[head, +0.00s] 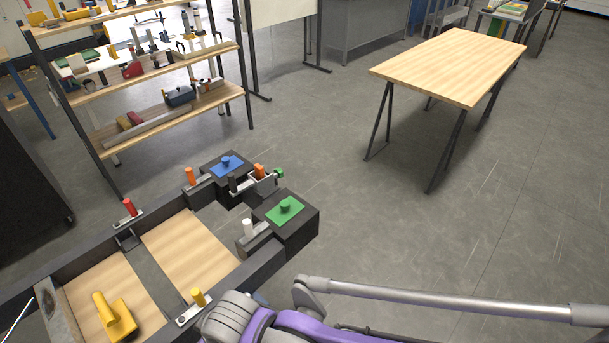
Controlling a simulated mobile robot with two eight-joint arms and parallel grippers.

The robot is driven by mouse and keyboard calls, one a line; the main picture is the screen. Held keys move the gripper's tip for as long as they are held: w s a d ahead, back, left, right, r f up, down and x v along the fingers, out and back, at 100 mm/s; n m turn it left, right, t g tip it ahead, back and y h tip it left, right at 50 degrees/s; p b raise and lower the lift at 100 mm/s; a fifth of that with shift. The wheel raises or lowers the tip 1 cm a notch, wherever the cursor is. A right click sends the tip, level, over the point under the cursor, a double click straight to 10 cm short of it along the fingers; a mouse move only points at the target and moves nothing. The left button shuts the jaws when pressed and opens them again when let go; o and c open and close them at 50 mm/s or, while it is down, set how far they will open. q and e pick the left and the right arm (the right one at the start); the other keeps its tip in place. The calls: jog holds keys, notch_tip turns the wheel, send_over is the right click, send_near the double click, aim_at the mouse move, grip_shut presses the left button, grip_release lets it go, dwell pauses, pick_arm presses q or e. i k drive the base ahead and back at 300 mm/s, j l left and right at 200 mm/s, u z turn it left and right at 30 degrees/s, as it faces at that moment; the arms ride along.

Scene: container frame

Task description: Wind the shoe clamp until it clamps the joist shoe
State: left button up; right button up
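A dark container frame (85,248) lies at the lower left. A yellow-handled fitting (195,306) sits on the near beam. I cannot tell whether any of these is tightened. Neither gripper is in view; my purple and grey arm crosses the bottom right.
One end block bears a blue plate (226,166), the other a green plate (285,208). A yellow tool (115,316) lies on a wooden panel. A tool shelf (160,121) stands behind at left, a wooden table (455,65) at right. The floor between is clear.

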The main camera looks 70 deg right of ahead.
aim_at(279, 173)
jog(key=k+l, duration=0.3)
jog(key=l, duration=0.15)
jog(key=k+l, duration=0.3)
jog(key=l, duration=0.15)
jog(key=k+l, duration=0.1)
jog(key=l, duration=0.4)
jog(key=k+l+z, duration=0.1)
jog(key=l, duration=1.3)
jog(key=i+l+z, duration=0.1)
jog(key=l, duration=0.75)
